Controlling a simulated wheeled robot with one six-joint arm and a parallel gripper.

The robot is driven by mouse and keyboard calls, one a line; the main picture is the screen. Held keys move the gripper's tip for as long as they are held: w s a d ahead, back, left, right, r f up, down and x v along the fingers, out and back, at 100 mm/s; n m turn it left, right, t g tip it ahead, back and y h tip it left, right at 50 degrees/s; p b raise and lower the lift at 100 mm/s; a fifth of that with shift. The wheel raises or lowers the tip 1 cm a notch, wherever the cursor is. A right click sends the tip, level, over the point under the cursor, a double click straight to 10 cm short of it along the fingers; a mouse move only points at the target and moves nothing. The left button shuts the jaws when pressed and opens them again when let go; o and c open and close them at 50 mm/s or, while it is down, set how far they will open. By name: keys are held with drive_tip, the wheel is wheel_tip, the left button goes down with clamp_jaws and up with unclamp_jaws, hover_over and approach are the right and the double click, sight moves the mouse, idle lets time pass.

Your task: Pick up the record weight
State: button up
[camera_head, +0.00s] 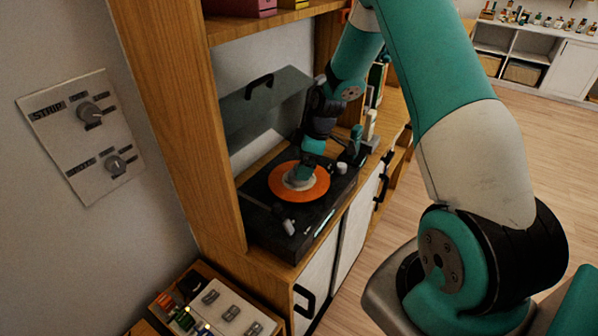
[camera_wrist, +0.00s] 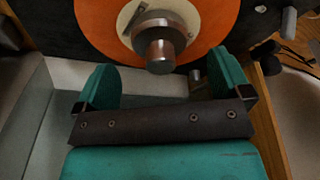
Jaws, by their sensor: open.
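The record weight (camera_wrist: 158,50) is a metallic grey cylinder with a narrower round top. In the wrist view it stands at the centre of the orange record (camera_wrist: 95,22), on its pale label. In the wrist view my teal fingers are apart, one left and one right of the weight's line. The weight appears just beyond the fingertips, with nothing clearly held between them.
The turntable's raised lid (camera_head: 262,100) stands behind the record, close to my arm. A wooden upright (camera_head: 185,110) borders the turntable at left. A tonearm and small knobs sit on the deck. A tray of small items (camera_head: 215,310) lies below, and open floor is at right.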

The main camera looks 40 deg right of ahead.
drive_tip(key=p+x, duration=0.1)
drive_tip(key=x, duration=0.3)
drive_tip(key=shift+w, duration=0.1)
drive_tip(key=c, duration=1.1)
drive_tip(key=shift+r, duration=0.1)
